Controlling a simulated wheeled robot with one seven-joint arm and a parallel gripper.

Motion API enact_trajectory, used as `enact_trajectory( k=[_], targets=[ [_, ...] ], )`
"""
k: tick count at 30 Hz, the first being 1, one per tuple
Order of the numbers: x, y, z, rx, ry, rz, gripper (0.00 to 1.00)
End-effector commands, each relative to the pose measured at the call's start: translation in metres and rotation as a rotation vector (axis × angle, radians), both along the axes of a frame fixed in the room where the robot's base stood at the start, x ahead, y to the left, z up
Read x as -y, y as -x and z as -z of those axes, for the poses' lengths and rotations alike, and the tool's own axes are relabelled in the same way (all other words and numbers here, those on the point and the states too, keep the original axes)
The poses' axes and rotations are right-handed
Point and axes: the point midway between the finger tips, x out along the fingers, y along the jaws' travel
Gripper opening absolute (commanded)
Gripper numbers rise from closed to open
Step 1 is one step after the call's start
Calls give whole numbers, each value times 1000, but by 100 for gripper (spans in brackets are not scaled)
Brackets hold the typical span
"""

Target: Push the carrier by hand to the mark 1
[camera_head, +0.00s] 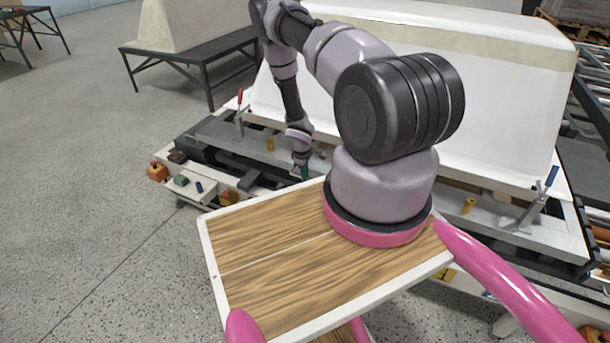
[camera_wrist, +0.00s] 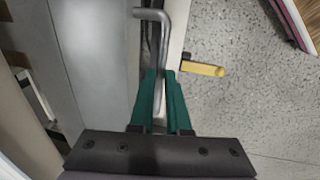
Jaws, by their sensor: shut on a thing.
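The carrier (camera_head: 500,213) is a low grey and dark frame bearing a large white bathtub shell (camera_head: 470,90). In the wrist view the green fingers (camera_wrist: 160,78) are closed around a bent grey metal rod (camera_wrist: 152,14), which runs along the edge of a grey panel (camera_wrist: 95,55). I cannot make out mark 1 in either view.
Toggle clamps with a red handle (camera_head: 240,97) and a blue handle (camera_head: 551,176) stand on the carrier. A yellow peg (camera_wrist: 205,69) sticks out beside my fingers. Another shell stands on a black table (camera_head: 205,60) behind left. Roller tracks lie at the right.

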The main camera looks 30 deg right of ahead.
Motion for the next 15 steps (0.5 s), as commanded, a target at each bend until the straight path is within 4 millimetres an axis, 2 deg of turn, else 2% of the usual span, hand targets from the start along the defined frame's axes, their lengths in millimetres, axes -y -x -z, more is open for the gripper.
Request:
enact_trajectory(
  k=[8,11,15],
  targets=[
    [4,7,0,-4,0,1,0],
    [12,18,1,-6,2,4,0],
    [31,42,1,-12,6,7,0]
  ],
)
